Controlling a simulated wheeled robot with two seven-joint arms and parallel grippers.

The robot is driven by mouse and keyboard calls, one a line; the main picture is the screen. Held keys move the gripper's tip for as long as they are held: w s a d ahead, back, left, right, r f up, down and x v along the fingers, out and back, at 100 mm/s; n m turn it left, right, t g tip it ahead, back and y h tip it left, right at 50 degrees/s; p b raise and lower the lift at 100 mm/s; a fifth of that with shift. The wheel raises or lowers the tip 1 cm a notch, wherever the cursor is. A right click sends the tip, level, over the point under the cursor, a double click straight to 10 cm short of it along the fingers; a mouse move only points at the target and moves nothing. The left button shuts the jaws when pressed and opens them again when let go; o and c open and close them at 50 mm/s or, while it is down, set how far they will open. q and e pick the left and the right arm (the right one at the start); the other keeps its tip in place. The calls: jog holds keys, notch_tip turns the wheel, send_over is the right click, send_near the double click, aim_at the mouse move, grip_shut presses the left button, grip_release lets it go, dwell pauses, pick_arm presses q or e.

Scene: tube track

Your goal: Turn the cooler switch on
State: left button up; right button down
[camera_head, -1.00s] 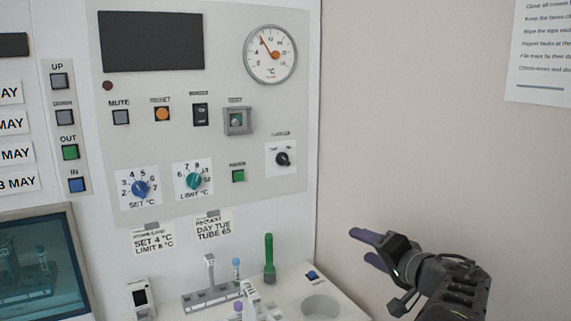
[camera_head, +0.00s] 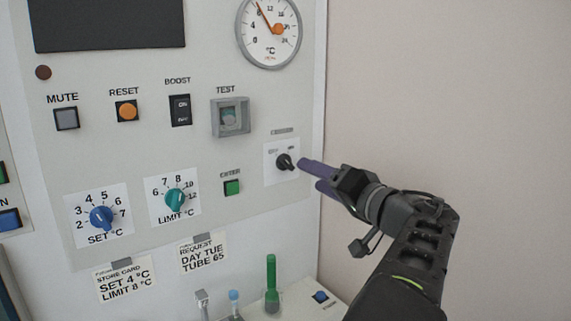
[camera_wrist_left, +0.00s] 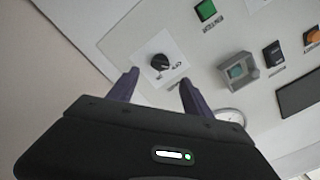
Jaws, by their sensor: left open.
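The cooler switch (camera_head: 285,162) is a small black rotary knob on a white plate at the lower right of the grey panel. Its labels are too blurred to read, and I cannot tell its setting. My left gripper (camera_head: 312,174), with purple fingers, is just right of the knob in the head view. In the left wrist view, the knob (camera_wrist_left: 160,63) shows between and a little beyond the two spread fingertips (camera_wrist_left: 159,76). The gripper is open and empty, and the fingers look apart from the knob. My right gripper is out of view.
Left of the switch are a green button (camera_head: 232,187), a guarded TEST button (camera_head: 231,117) and a BOOST rocker (camera_head: 180,110). A blue SET dial (camera_head: 101,217) and teal LIMIT dial (camera_head: 175,200) sit lower left. A green-capped tube (camera_head: 271,280) stands below. The right wall is bare.

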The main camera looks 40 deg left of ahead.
aim_at(290, 165)
pick_arm(q)
jog(key=shift+d, duration=0.15)
jog(key=p+x, duration=0.1)
jog(key=x, duration=0.6)
jog(key=shift+r+p, duration=0.1)
jog(key=shift+p, duration=0.3)
jog(key=shift+w+a, duration=0.1)
jog(key=shift+a, duration=0.35)
grip_shut()
